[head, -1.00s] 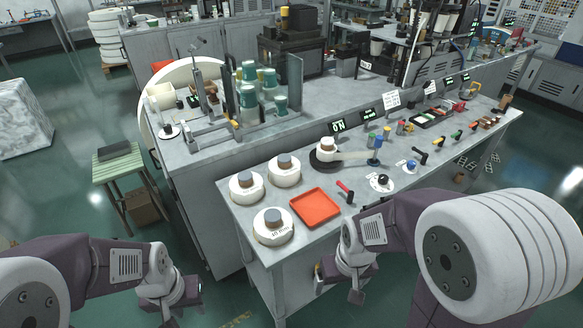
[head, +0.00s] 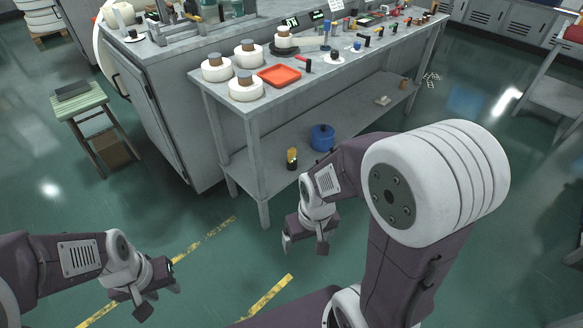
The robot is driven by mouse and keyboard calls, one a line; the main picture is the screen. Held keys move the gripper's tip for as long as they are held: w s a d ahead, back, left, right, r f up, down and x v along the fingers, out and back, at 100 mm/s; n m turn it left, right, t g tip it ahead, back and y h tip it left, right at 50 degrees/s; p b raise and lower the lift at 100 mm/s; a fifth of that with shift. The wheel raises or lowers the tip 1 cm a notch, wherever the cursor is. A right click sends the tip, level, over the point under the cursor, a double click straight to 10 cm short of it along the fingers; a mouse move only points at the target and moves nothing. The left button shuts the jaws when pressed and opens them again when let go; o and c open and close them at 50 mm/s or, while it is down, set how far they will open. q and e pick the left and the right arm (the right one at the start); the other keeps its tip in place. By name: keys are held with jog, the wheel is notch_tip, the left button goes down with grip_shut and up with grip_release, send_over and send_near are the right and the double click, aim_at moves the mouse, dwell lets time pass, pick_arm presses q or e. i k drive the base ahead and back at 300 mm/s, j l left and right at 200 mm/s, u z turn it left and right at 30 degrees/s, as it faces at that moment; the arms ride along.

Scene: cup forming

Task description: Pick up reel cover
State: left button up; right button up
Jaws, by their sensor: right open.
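Three white reels with brown-grey centres stand at the near left end of the bench: one at the left (head: 217,73), one at the back (head: 248,56) and one in front (head: 246,92). A black disc (head: 284,50) with a white, brown-topped piece on it lies behind the red tray. I cannot tell which of these parts is the reel cover. My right gripper (head: 305,246) is open and empty, hanging low over the floor in front of the bench. My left gripper (head: 160,299) looks open and empty, low at the lower left, away from the bench.
A red tray (head: 279,76) lies by the reels. The bench's lower shelf (head: 275,138) holds a blue pot (head: 322,138) and a yellow-black item (head: 292,159). A green-topped stool (head: 80,103) stands at left. The floor before the bench is clear.

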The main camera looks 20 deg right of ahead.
aim_at(322, 136)
jog(key=i+l+u, duration=0.1)
jog(key=l, duration=0.3)
jog(key=i+l, duration=0.3)
jog(key=l, duration=0.15)
jog(key=i+l+u, duration=0.15)
jog(key=l, duration=0.3)
jog(key=i+l+u, duration=0.1)
jog(key=i+l, duration=0.15)
jog(key=l, duration=0.2)
jog(key=i+l, duration=0.15)
jog(key=l, duration=0.35)
jog(key=i+l+u, duration=0.15)
jog(key=l, duration=0.3)
jog(key=i+l+u, duration=0.1)
jog(key=l, duration=0.4)
jog(key=i+l+u, duration=0.1)
jog(key=l, duration=0.4)
jog(key=i, duration=0.05)
